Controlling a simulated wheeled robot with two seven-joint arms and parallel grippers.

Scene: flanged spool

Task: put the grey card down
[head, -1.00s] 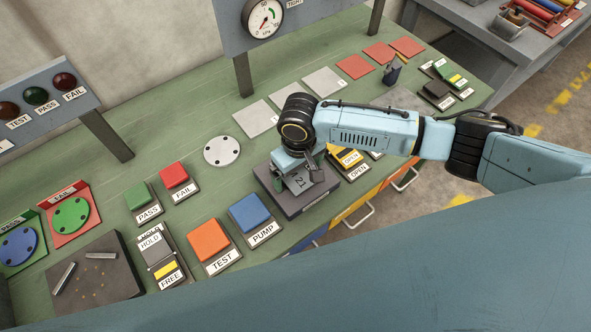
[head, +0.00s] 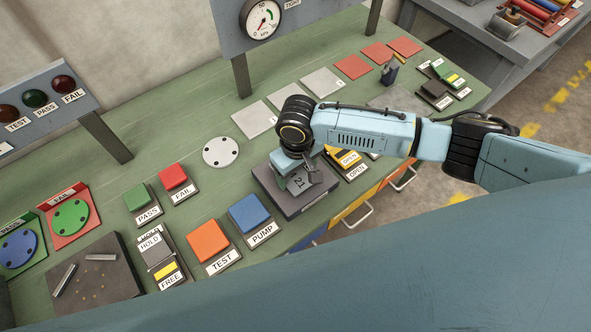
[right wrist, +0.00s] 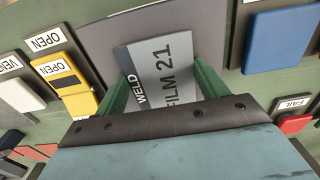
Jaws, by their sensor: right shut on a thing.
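The fingers and wrist hide part of the card. My left gripper is not in view.
A white round disc (head: 220,151) and pale square plates (head: 255,119) lie behind. Green bench top is free left of the disc.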

